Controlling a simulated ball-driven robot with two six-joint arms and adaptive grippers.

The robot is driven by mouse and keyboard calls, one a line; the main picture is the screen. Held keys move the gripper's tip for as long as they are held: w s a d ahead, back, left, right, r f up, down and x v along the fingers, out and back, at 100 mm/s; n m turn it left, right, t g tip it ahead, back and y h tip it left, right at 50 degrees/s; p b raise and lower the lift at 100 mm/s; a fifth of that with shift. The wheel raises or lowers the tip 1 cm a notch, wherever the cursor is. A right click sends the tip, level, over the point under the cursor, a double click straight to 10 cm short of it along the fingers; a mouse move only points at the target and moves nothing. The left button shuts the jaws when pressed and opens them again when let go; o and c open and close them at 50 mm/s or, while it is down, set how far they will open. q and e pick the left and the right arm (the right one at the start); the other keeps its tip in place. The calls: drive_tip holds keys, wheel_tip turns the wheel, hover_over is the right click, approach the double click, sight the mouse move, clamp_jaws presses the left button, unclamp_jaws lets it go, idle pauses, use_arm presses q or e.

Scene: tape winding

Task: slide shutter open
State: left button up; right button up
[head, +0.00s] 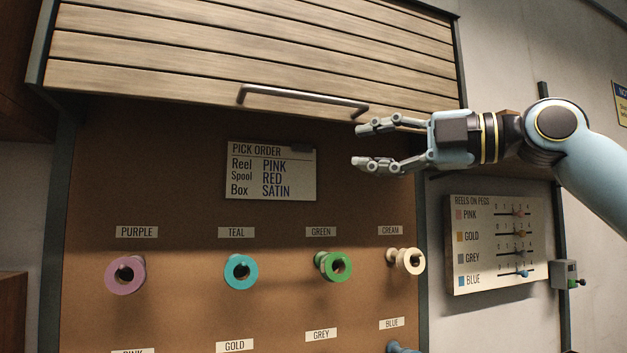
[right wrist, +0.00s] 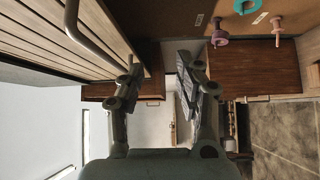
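The wooden slatted shutter (head: 250,62) covers the top of the cabinet in the head view, with the pegboard open below it. Its grey bar handle (head: 300,97) runs along the lower edge. My right gripper (head: 358,146) is open and empty, just below and to the right of the handle's right end, pointing left. In the right wrist view the handle (right wrist: 88,38) is at the upper left, outside the open fingers (right wrist: 160,72), and the shutter slats (right wrist: 50,35) show beside it. My left gripper is in neither view.
Below the shutter, the brown pegboard (head: 190,215) carries a pick order card (head: 271,171) and purple (head: 125,275), teal (head: 241,272), green (head: 333,265) and cream (head: 409,261) reels on pegs. A reels-on-pegs counter board (head: 497,243) hangs at the right.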

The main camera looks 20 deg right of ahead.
sight(319, 98)
wheel_tip(319, 98, up, 6)
drive_tip(key=s+r+n+y, duration=0.1)
drive_tip(key=s+n, duration=0.1)
drive_tip(key=shift+n+y, duration=0.3)
drive_tip(key=shift+y, duration=0.1)
drive_tip(key=p+x, duration=0.6)
drive_tip(key=x, duration=0.3)
drive_tip(key=shift+d, duration=0.1)
drive_tip(key=shift+w+a, duration=0.45)
drive_tip(key=shift+a, duration=0.05)
drive_tip(key=shift+f, duration=0.1)
drive_tip(key=shift+c, duration=0.2)
clamp_jaws()
